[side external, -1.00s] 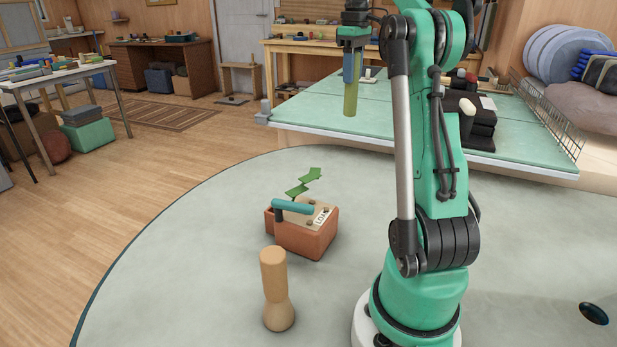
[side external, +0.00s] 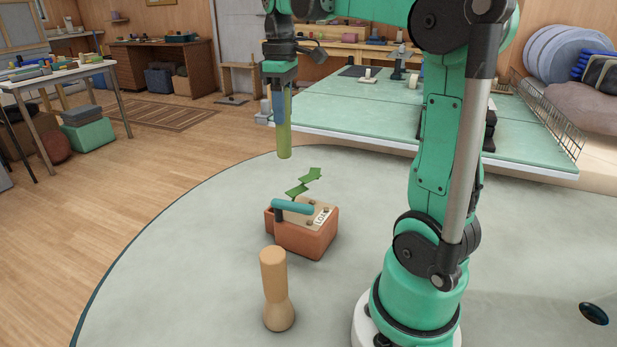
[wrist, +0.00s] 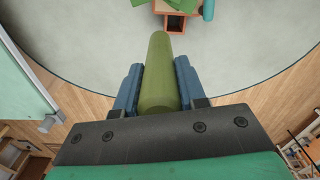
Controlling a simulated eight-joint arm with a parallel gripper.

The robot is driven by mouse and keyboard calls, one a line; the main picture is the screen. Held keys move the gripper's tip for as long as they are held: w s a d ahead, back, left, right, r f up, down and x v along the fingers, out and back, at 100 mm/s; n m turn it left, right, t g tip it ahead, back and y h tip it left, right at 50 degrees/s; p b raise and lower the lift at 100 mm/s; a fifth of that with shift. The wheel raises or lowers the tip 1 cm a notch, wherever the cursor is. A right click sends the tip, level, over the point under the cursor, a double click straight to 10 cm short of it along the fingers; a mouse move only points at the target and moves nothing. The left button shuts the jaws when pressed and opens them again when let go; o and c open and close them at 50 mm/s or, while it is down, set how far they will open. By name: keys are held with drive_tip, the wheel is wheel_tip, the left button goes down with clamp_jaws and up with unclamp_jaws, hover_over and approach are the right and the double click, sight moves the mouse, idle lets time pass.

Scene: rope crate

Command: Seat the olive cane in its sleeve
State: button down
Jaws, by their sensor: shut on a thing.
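The olive cane (side external: 285,138) hangs upright from my gripper (side external: 279,108) in the side view, its lower end free in the air. In the wrist view the cane (wrist: 158,70) lies between the two blue fingers of my gripper (wrist: 158,88), which are shut on it. A terracotta box (side external: 305,241) with a beige top and a label stands on the round grey table, below and slightly right of the cane in the side view. In the wrist view an orange-edged dark opening (wrist: 175,23) shows beyond the cane tip. I cannot tell for certain that this is the sleeve.
A teal bar (side external: 293,207) and a green zigzag piece (side external: 303,184) stick up at the box. A tan wooden peg (side external: 276,290) stands in front of it. A green-topped bench (side external: 350,110) lies behind. The grey table (side external: 170,260) is clear at the left.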

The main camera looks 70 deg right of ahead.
drive_tip(key=a, duration=0.1)
drive_tip(key=a+f, duration=0.1)
drive_tip(key=a, duration=0.1)
drive_tip(key=shift+w+a+f+n, duration=0.1)
drive_tip(key=shift+w+n, duration=0.05)
drive_tip(key=shift+n, duration=0.15)
drive_tip(key=shift+f, duration=0.1)
drive_tip(key=shift+f, duration=2.4)
drive_tip(key=shift+f, duration=0.15)
drive_tip(key=shift+f, duration=1.55)
drive_tip(key=shift+f, duration=2.75)
idle(0.5)
